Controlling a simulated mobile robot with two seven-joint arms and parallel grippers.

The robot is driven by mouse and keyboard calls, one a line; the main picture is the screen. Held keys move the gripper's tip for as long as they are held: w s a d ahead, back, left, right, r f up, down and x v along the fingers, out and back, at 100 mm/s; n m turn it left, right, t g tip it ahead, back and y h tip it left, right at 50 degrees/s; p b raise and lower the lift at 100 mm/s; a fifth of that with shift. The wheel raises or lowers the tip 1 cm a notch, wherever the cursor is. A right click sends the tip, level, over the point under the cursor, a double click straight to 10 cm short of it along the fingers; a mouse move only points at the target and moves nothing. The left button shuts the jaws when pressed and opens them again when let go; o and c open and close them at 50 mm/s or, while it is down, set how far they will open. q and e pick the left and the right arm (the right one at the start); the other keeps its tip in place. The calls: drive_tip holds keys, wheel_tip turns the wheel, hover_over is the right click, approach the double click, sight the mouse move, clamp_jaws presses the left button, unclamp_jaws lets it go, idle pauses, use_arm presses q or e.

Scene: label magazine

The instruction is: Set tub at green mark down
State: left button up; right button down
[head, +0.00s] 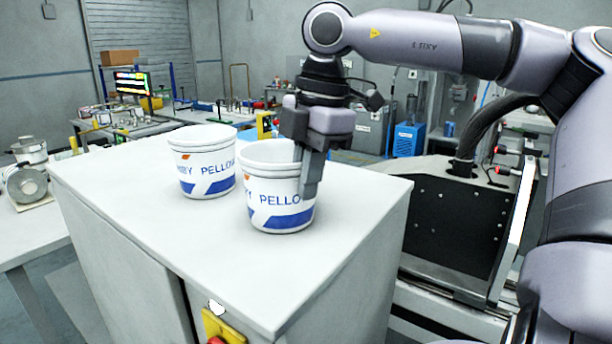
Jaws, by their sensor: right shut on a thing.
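Two white tubs with blue bands and "PELLO" lettering are on a white cabinet top (120,215). The nearer tub (278,205) is upright, and my right gripper (311,178) points down and is shut on its right-hand wall at the rim. I cannot tell whether this tub's base rests on the top or hangs just above it. The other tub (203,170) stands upright behind it to the left, close by. I see no green mark in this view; the surface under the tubs is hidden. My left gripper is not in view.
The cabinet's front edge has a yellow plate with a red button (222,330) below it. The top is bare in front and left of the tubs. A grey machine with a dark panel (455,230) stands right of the cabinet. Metal equipment (28,170) sits at far left.

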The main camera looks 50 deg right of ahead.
drive_tip(key=c, duration=1.3)
unclamp_jaws()
drive_tip(key=shift+o, duration=0.2)
wheel_tip(320, 180, up, 12)
drive_tip(key=s+d, duration=0.1)
drive_tip(key=shift+s+d, duration=0.15)
drive_tip(key=shift+s, duration=0.05)
drive_tip(key=shift+f, duration=0.1)
